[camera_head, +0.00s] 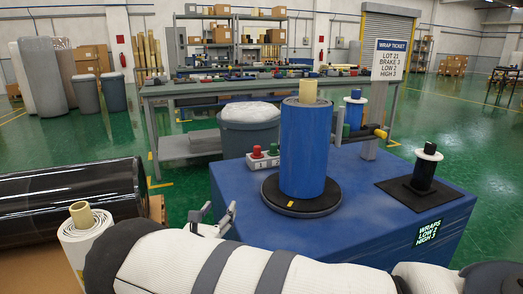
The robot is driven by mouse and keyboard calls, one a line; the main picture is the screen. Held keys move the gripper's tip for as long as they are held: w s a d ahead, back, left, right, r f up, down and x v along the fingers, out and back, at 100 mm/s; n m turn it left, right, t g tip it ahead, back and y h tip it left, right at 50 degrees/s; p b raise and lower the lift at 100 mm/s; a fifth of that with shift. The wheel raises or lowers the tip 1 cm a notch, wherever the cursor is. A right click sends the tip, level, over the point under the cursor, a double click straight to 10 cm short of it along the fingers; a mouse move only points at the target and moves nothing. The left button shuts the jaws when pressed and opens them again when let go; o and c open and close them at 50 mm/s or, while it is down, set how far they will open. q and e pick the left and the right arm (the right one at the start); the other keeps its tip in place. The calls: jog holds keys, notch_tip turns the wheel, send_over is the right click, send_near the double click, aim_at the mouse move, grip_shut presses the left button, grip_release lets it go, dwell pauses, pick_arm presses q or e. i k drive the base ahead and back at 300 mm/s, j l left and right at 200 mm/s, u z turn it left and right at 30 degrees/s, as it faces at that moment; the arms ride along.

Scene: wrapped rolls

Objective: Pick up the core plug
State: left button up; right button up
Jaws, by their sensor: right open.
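A black post (422,178) with a white disc and a dark knob on top stands upright on a black mat at the right of the blue bench. It looks like the core plug on its stand, but I cannot be sure. My arm covers the lower part of the view. My left gripper is not in view.
A blue wrapped roll (304,150) with a tan core stands on a dark turntable (271,190) between gripper and post. A sign (390,60) rises behind it. A white roll (85,235) stands at lower left.

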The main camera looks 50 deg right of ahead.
aim_at(257, 155)
jog(key=i+l, duration=0.1)
jog(key=l, duration=0.25)
jog(key=i+l, duration=0.15)
jog(key=l, duration=0.15)
jog(key=i+l, duration=0.1)
jog(key=l, duration=0.25)
jog(key=i+l, duration=0.1)
jog(key=l, duration=0.25)
